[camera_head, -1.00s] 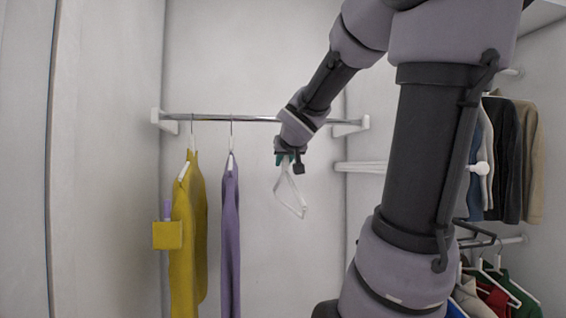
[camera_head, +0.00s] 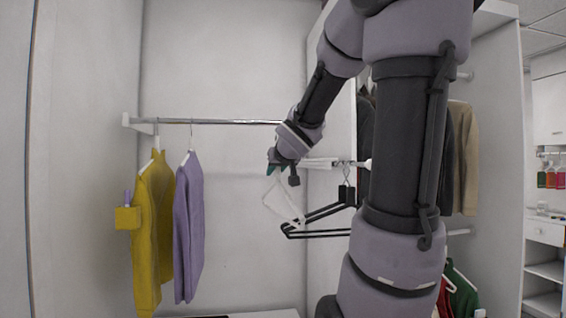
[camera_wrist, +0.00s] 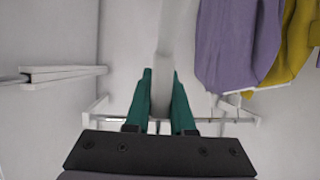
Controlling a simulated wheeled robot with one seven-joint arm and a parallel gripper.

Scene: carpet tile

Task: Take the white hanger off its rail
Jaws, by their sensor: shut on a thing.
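My gripper (camera_head: 273,166) is in front of and below the level of the chrome rail (camera_head: 220,121). Its green fingers (camera_wrist: 164,105) are shut on the white hanger (camera_head: 284,203), which hangs tilted beneath it. The hanger's pale stem (camera_wrist: 164,50) shows between the fingers in the wrist view. The hanger appears apart from the rail, but its hook is hidden by my gripper. The rail also shows beyond the fingers in the wrist view (camera_wrist: 240,117).
A yellow garment (camera_head: 152,240) and a purple garment (camera_head: 188,230) hang at the rail's left. Black hangers (camera_head: 318,234) are close to the right of the white one. Dark and tan clothes (camera_head: 462,160) hang farther right. Open shelving (camera_head: 545,270) stands at far right.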

